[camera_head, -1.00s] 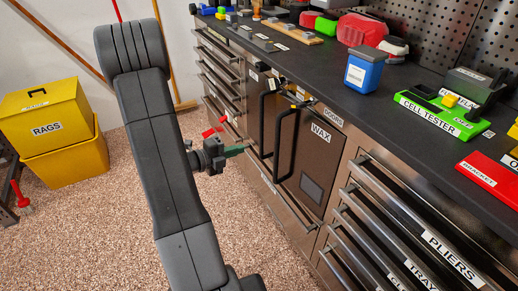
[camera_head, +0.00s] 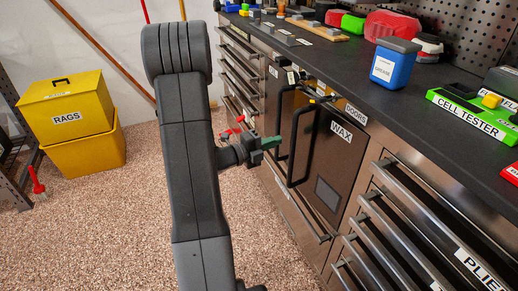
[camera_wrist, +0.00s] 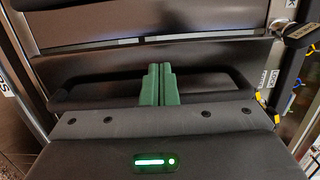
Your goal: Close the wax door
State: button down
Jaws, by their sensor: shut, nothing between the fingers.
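The wax door (camera_head: 325,180) is a dark panel labelled WAX, low in the steel chest, with a long black upright handle (camera_head: 293,148) on its left side. I cannot tell exactly how far ajar it is. My gripper (camera_head: 272,142) has green fingers, shut together and empty, just left of the door handles at about mid-handle height. In the wrist view, the closed fingers (camera_wrist: 159,84) point at a dark panel and overlap a long black bar handle (camera_wrist: 95,88). Whether they touch it cannot be told.
A second door with a black handle (camera_head: 279,125) stands left of the wax door. Drawers with bar handles (camera_head: 405,215) flank the doors. The worktop (camera_head: 345,68) above holds a blue box (camera_head: 396,62) and tools.

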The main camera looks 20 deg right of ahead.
jog(key=shift+w+d+b, duration=0.15)
jog(key=shift+w+d, duration=0.05)
jog(key=shift+d, duration=0.9)
jog(key=shift+w+d+b, duration=0.15)
jog(key=shift+w+d, duration=0.05)
jog(key=shift+d, duration=0.9)
jog(key=d+g, duration=0.1)
jog(key=d+m+g, duration=0.1)
jog(key=shift+w+d, duration=0.4)
